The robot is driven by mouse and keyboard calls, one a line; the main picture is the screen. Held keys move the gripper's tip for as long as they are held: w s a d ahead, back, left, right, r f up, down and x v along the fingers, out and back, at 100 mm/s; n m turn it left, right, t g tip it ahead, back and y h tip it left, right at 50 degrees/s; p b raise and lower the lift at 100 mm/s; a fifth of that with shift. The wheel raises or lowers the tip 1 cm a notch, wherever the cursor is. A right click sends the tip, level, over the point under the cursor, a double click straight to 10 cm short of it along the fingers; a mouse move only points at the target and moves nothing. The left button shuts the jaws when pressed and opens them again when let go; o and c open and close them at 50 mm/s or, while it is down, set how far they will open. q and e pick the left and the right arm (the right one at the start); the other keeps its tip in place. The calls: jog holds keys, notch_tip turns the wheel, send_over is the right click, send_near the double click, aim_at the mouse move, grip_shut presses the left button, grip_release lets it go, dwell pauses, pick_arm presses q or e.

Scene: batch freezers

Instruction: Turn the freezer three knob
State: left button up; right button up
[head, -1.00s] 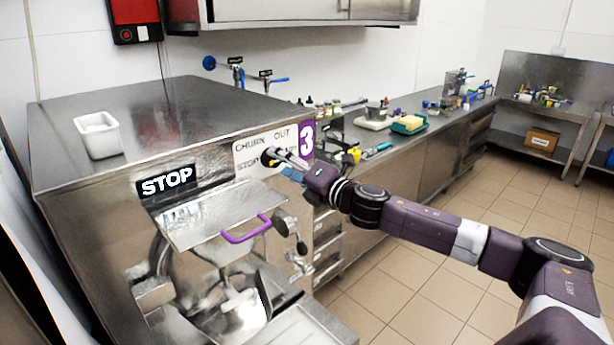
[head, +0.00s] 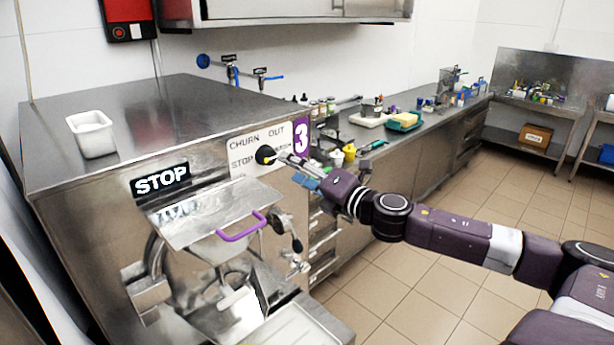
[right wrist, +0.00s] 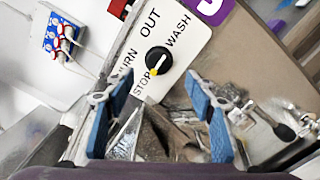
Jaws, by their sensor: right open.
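The freezer three knob (head: 265,155) is black and round, on a white label plate (head: 244,142) beside the purple "3" sign. In the right wrist view the knob (right wrist: 158,60) has a yellow pointer mark toward the word STOP; CHURN, OUT and WASH stand around it. My right gripper (head: 286,163) is in front of the plate, just right of the knob in the head view. In the right wrist view its blue fingers (right wrist: 155,90) are spread, with the knob beyond their tips and between them. It holds nothing. My left gripper is not in view.
The steel freezer's display (head: 161,180) reads STOP. A lid with a purple handle (head: 241,227) and a spigot lever (head: 290,232) sit below the knob. A white tub (head: 92,134) stands on the freezer top. A cluttered counter (head: 440,125) runs to the right; the floor there is clear.

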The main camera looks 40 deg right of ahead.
jog(key=shift+s+d, duration=0.1)
jog(key=shift+s, duration=1.85)
